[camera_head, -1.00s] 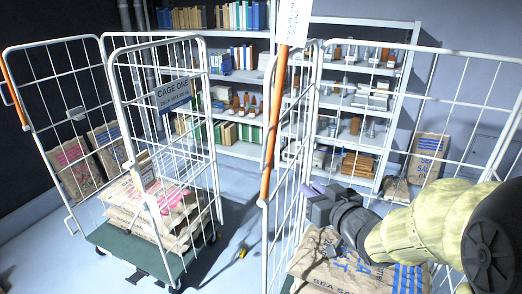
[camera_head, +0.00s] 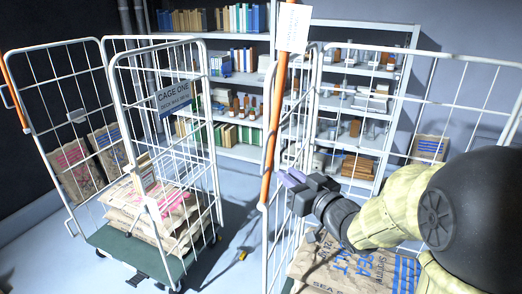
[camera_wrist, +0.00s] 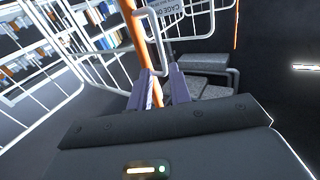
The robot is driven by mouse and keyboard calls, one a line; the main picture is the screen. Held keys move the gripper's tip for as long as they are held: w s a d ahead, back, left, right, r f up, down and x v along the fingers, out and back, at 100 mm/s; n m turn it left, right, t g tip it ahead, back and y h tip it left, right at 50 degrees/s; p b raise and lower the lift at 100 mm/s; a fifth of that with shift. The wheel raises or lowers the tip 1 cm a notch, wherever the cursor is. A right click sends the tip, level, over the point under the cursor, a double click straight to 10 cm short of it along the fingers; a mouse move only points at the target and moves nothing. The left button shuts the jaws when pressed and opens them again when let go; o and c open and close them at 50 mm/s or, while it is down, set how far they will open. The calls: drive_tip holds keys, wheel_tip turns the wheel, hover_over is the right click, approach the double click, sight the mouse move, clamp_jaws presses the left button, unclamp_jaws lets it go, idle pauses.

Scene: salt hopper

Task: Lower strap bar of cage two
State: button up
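The strap bar of cage two is an orange bar (camera_head: 274,130), standing upright with a slight tilt at the near left post of cage two (camera_head: 318,100). A white tag (camera_head: 294,28) hangs at its top. My gripper (camera_head: 287,178) is just right of the bar's lower part, fingers pointing left towards it. In the wrist view the purple fingers (camera_wrist: 163,75) are apart with nothing gripped. The orange bar (camera_wrist: 136,30) runs down behind the left fingertip, and a white wire loop lies just ahead; I cannot tell whether they touch.
Cage one (camera_head: 212,130) stands at the left with stacked sacks and its own sign (camera_head: 174,96). A printed sack (camera_head: 350,268) lies in cage two under my arm. Shelves (camera_head: 340,150) stand behind. Floor between the cages is mostly clear.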

drive_tip(key=p+x, duration=0.5)
drive_tip(key=x, duration=0.7)
drive_tip(key=shift+w+r, duration=0.1)
drive_tip(key=shift+w+a, duration=0.35)
drive_tip(key=shift+w, duration=0.05)
clamp_jaws()
